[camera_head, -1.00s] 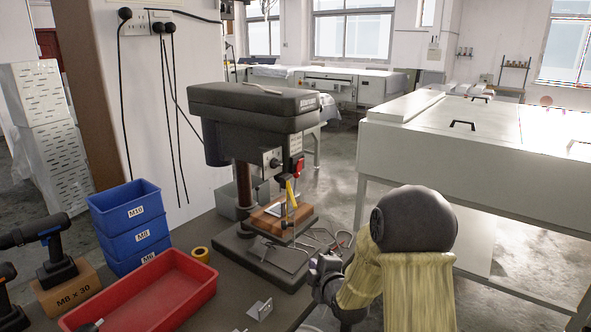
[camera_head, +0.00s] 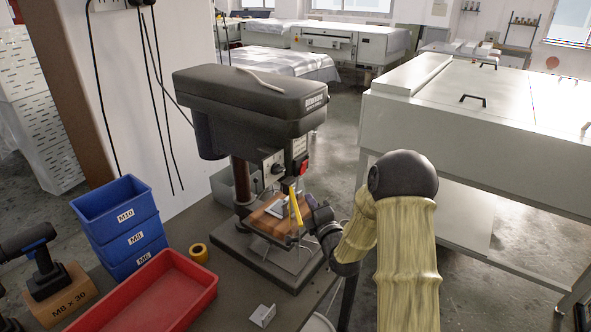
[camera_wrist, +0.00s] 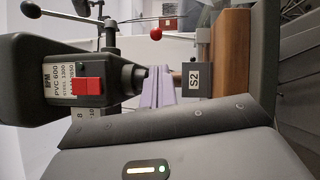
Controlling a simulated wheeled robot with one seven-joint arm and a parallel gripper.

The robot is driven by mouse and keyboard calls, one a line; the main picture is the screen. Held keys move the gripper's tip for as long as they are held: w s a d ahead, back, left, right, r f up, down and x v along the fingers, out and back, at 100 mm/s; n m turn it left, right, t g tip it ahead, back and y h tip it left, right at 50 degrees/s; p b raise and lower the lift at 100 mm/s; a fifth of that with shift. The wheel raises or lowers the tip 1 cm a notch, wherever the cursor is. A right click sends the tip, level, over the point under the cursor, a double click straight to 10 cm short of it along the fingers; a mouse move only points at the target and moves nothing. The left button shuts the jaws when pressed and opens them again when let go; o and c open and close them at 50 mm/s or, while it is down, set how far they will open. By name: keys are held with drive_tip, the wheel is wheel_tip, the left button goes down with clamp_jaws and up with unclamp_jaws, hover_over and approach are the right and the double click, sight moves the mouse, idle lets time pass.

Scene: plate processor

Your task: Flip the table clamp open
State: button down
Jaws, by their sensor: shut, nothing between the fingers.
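The drill press (camera_head: 250,110) stands on the bench, and my gripper (camera_head: 312,207) is at the right side of its work table. In the wrist view my gripper (camera_wrist: 159,72) shows as pale purple fingers, closed together and empty. A thin lever with a red ball knob (camera_wrist: 156,33) lies just beyond the fingertips, apart from them in the picture.
The press head with its red switch (camera_wrist: 87,87) is close left of the fingers. A red tray (camera_head: 150,295), blue bins (camera_head: 130,235) and a yellow tape roll (camera_head: 198,252) stand left.

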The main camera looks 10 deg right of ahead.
drive_tip(key=shift+r, duration=0.15)
drive_tip(key=shift+w, duration=0.1)
drive_tip(key=p+x, duration=0.3)
drive_tip(key=x, duration=0.7)
